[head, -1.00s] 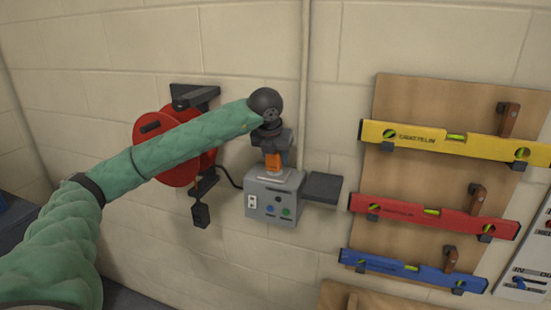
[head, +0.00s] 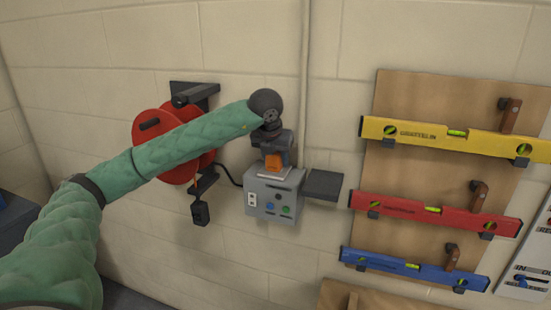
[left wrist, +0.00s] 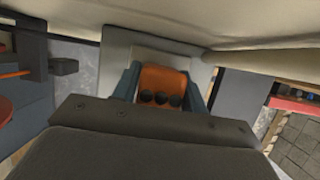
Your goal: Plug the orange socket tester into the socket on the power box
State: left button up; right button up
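The orange socket tester (head: 273,161) is between the fingers of my left gripper (head: 273,158), directly above the grey power box (head: 275,194). A pale socket plate (head: 270,174) lies on top of the box, just below the tester. In the left wrist view the tester (left wrist: 163,82) shows several dark round spots on its near end. The fingers of the left gripper (left wrist: 162,90) close on both its sides. The pale plate (left wrist: 120,50) shows behind it. I cannot tell whether the tester's prongs are in the socket. My right gripper is not in view.
A red cable reel (head: 150,155) hangs on the wall behind my left arm, with a black plug (head: 200,213) below. A dark shelf (head: 323,185) adjoins the box on the right. Yellow (head: 400,130), red (head: 400,208) and blue (head: 385,262) levels hang further right.

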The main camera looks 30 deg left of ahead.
pick_arm(q)
jog(key=o, duration=0.4)
jog(key=b+v, duration=0.2)
jog(key=v, duration=0.4)
jog(key=shift+s+r, duration=0.15)
jog(key=shift+s+d+r+b, duration=0.1)
jog(key=shift+s+r+b, duration=0.2)
jog(key=shift+r, duration=0.35)
